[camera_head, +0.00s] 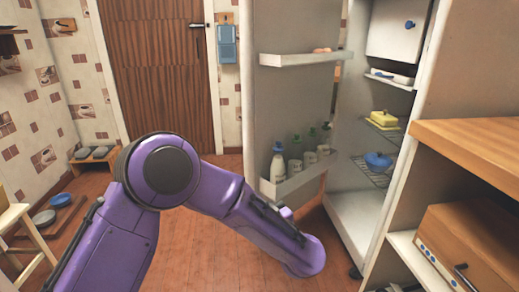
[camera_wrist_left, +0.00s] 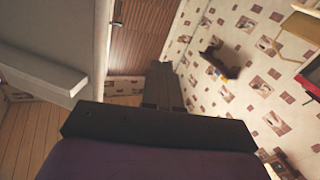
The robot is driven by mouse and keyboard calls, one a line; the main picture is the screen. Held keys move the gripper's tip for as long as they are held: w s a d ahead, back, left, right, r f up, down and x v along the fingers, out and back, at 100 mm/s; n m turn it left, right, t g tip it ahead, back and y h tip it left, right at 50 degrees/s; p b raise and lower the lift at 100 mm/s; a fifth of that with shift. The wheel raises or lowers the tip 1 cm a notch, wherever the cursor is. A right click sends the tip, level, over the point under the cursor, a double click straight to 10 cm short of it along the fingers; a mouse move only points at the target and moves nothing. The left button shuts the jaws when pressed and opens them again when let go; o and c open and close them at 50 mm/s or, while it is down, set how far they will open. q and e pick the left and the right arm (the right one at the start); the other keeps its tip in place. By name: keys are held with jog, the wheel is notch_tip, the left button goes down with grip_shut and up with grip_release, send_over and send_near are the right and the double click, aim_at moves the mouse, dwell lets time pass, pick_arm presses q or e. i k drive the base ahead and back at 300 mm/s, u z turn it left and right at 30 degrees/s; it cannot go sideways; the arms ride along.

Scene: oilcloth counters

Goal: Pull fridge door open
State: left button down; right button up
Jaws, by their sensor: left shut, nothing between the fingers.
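The fridge door (camera_head: 285,105) stands wide open in the head view, its inner side with two white door shelves facing me. The fridge body (camera_head: 362,218) is to its right, with its inside exposed. My purple left arm comes in from the left and reaches toward the lower part of the door; its gripper is hidden in the head view. In the left wrist view my left gripper (camera_wrist_left: 163,75) is dark, shut and empty. A pale panel (camera_wrist_left: 45,65), probably the door, is left of it, apart from the fingers. My right gripper is not in view.
Several bottles (camera_head: 278,163) stand in the lower door shelf. A yellow butter dish (camera_head: 383,118) and a blue pot (camera_head: 378,161) sit on the fridge racks. A wooden counter (camera_head: 475,140) is close on the right. The floor before the brown room door (camera_head: 160,70) is clear.

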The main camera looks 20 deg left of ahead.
aim_at(287, 89)
jog(key=i, duration=0.95)
